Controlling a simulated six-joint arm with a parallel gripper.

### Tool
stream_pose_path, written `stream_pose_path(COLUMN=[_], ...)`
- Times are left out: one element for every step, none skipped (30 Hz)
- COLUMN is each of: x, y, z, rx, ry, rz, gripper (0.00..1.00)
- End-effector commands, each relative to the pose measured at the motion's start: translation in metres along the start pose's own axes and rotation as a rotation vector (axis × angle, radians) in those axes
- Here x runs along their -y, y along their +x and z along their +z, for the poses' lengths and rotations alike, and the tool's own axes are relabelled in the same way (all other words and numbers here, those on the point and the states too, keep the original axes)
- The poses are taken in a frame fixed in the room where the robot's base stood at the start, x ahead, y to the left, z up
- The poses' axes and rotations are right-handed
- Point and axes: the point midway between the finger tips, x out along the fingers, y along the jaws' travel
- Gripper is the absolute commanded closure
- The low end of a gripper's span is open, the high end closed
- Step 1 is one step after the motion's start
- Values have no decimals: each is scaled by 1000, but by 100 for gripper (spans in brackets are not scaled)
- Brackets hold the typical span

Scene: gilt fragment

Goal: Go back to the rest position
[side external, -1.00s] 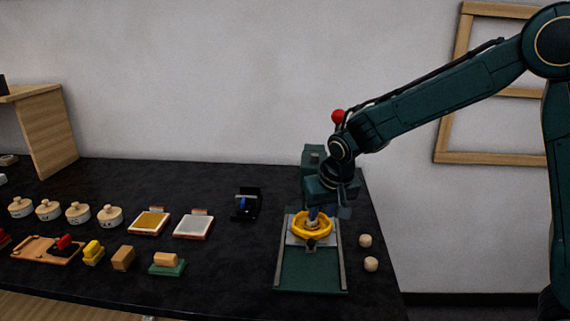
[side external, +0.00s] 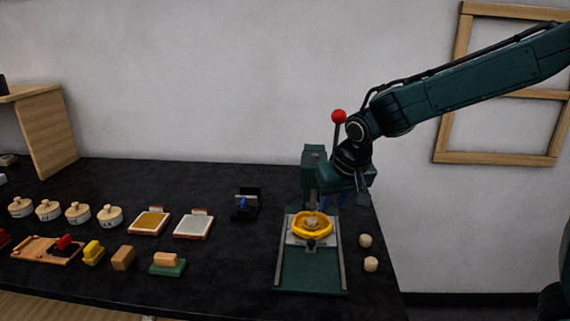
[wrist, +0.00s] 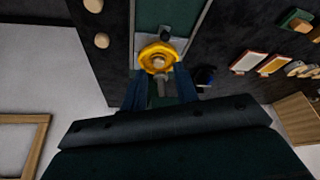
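My gripper (side external: 349,200) hangs above and to the right of the green press (side external: 312,168), clear of the yellow ring. In the wrist view its two blue fingers (wrist: 160,86) stand apart, with nothing held between them. The yellow ring (side external: 329,228) sits on a light plate on the press's railed base (side external: 312,277), with a small pale piece (side external: 312,223) in its middle. The ring also shows just beyond the fingers in the wrist view (wrist: 146,54). My arm partly covers the press column.
A red-knobbed lever (side external: 338,117) rises beside my wrist. Two pale round pieces (side external: 365,241) lie right of the press. To the left are a black holder (side external: 246,207), two shallow trays (side external: 150,222), lidded pots (side external: 78,213) and several blocks. A wooden frame (side external: 448,158) is at the wall.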

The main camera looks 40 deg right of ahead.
Motion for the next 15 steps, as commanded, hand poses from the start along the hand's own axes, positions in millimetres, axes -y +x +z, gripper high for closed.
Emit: stream_pose_path(x=[-5,-8,-11,-14,-18,-22,-25,-28,-32,-35,-38,-42,-45,-48,-52], y=[-10,-16,-23,-29,-34,-42,-48,-53,-60,-65,-71,-77,-82,-86,-92], z=[3,5,8,11,14,18,21,24,29,33,36,42,45,49,55], rx=[-3,-4,-6,-7,-7,-9,-10,-12,-13,-14,-16,-17,-20,-22,-23], ry=[-6,-12,-19,-25,-32,-41,-48,-55,-65,-71,-79,-89,-96,-105,-115], rz=[-8,-13,-19,-23,-27,-34,-40,-44,-50,-54,-59,-65,-69,-73,-78], gripper=[70,70,70,70,70,70,70,70,70,70,70,70,70,70,70])
